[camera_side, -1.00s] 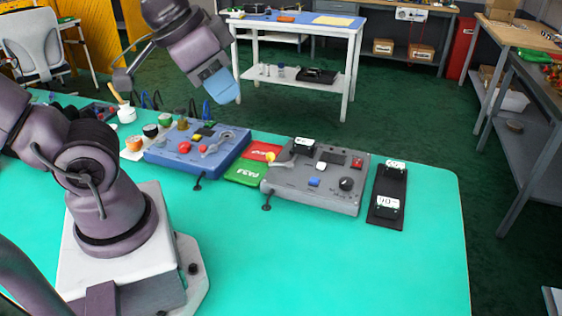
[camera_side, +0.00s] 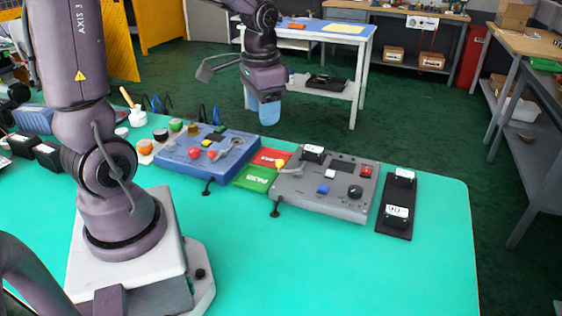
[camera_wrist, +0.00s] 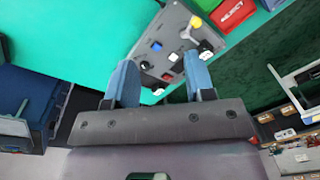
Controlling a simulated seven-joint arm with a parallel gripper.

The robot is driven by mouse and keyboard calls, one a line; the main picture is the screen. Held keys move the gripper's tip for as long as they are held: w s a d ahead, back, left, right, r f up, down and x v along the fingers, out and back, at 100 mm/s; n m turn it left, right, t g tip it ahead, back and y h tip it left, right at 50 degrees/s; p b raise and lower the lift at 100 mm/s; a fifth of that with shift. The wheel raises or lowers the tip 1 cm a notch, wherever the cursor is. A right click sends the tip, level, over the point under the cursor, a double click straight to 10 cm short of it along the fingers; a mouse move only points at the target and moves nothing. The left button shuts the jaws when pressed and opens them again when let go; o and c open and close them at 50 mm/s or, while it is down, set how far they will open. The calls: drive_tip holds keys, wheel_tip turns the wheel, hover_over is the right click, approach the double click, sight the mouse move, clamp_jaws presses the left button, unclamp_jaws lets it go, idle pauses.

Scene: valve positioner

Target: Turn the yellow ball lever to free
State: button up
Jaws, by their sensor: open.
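The yellow ball (camera_side: 280,163) tops a short lever at the left end of the grey control box (camera_side: 345,205). In the wrist view the yellow ball (camera_wrist: 196,21) shows beyond my right finger, with its arm leading to a pale pivot on the box. A black block with a white label (camera_side: 313,152) stands beside the lever; I cannot read it. My gripper (camera_side: 267,115) is in the air above and behind the boxes, pointing down, apart from the lever. In the wrist view its two blue fingers (camera_wrist: 161,62) are spread with nothing held between them.
A blue control box (camera_side: 215,165) stands left of the grey one. Red and green cards (camera_side: 257,178) lie between them. A black plate with two labelled blocks (camera_side: 395,219) lies to the right. The front of the green table (camera_side: 350,270) is clear.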

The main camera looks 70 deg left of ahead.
sight(281, 161)
drive_tip(key=w+a+f+m, duration=0.7)
drive_tip(key=a+f+m, duration=0.1)
drive_tip(key=a+m, duration=0.1)
drive_tip(key=shift+h, duration=0.4)
wheel_tip(281, 161, down, 12)
drive_tip(key=shift+w+f, duration=0.15)
drive_tip(key=shift+f, duration=0.1)
drive_tip(key=shift+c, duration=0.2)
clamp_jaws()
